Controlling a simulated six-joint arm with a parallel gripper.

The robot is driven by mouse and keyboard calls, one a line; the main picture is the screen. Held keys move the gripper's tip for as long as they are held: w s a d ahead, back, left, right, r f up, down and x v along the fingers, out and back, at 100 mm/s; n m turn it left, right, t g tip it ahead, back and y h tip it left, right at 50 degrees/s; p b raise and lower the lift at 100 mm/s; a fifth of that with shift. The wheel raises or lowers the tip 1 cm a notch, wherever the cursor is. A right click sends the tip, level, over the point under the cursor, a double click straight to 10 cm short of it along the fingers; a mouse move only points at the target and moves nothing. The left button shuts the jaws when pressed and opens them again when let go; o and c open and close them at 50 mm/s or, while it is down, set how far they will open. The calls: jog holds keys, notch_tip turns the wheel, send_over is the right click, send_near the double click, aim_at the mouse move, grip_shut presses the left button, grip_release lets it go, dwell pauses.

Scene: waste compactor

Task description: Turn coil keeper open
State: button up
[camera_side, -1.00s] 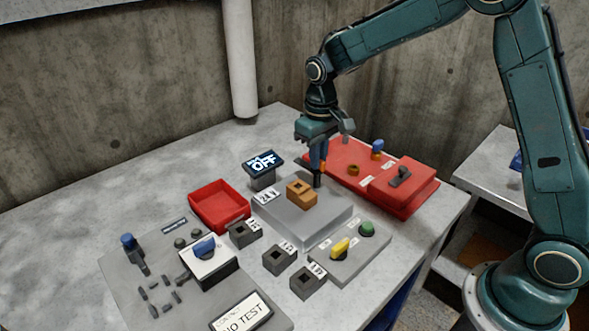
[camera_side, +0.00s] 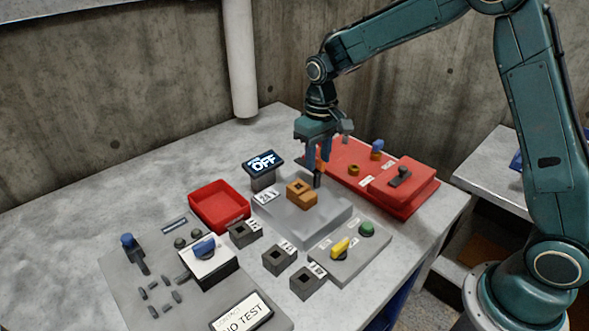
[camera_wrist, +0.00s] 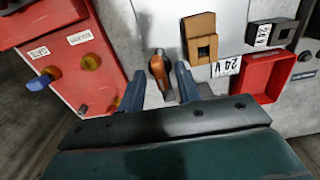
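The coil keeper appears to be a small orange lever with a dark post (camera_side: 317,179) at the back edge of the grey raised block (camera_side: 310,228). In the wrist view the keeper (camera_wrist: 157,68) lies between and just past my fingertips, with space on both sides. My gripper (camera_side: 316,165) points down over it with two blue fingers apart and nothing held; it also shows in the wrist view (camera_wrist: 160,80). The brown coil block (camera_side: 301,193) with a square hole sits on the grey block beside the keeper. The fingers partly hide the keeper in the side view.
A red panel (camera_side: 345,160) with knobs and a red box (camera_side: 402,190) stand right of my gripper. A display reading OFF (camera_side: 263,161) and a red tray (camera_side: 219,205) are left. A yellow switch (camera_side: 340,248) and several dark sockets stand in front.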

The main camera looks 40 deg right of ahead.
aim_at(318, 159)
jog(key=shift+r, duration=0.1)
notch_tip(318, 159, up, 14)
dwell(0.7)
jog(key=s+d+r+t, duration=0.1)
jog(key=s+r+t, duration=0.3)
jog(key=s, duration=1.1)
jog(key=s+f+t, duration=0.1)
jog(key=s+f, duration=0.2)
jog(key=s, duration=1)
jog(key=shift+d+f+t, duration=0.25)
jog(key=shift+d+t, duration=0.05)
jog(key=shift+d, duration=0.1)
